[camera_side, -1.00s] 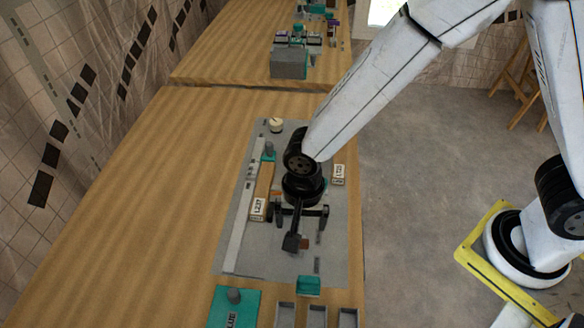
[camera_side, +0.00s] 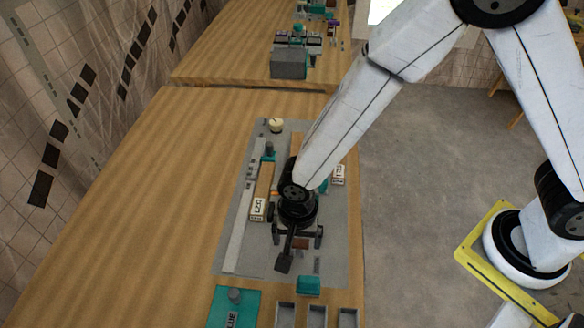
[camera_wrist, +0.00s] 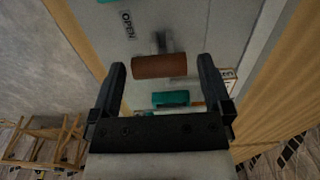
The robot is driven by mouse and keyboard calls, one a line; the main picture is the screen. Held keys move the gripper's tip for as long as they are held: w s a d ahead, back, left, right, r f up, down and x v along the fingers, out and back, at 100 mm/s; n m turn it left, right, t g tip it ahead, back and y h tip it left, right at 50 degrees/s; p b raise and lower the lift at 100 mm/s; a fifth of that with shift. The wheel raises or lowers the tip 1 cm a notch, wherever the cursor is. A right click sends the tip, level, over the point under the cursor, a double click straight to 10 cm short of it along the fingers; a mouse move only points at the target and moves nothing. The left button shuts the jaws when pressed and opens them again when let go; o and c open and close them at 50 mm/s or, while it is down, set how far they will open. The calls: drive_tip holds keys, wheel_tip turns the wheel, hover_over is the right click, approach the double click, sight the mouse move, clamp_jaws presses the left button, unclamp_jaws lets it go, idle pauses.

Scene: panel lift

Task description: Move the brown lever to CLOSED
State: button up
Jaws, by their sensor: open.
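The brown lever's handle (camera_wrist: 159,66) is a short brown cylinder on a grey stem in the wrist view, near an OPEN label (camera_wrist: 127,24). In the side view a small part of the brown handle (camera_side: 300,244) shows below my gripper (camera_side: 297,237); the rest is hidden. In the wrist view my gripper (camera_wrist: 162,65) is open, with one black finger on either side of the handle and gaps at both ends. I cannot tell whether the fingertips reach down to the handle's depth. No CLOSED label is readable.
The grey panel (camera_side: 235,262) lies on a wooden table (camera_side: 150,200). A wooden bar with a label (camera_side: 258,208) is left of my gripper. A teal block (camera_side: 307,286) stands at the panel's front edge, near grey trays (camera_side: 317,316). A teal handle (camera_wrist: 170,98) shows in the wrist view.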

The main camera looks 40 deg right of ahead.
drive_tip(key=shift+f, duration=1.8)
clamp_jaws()
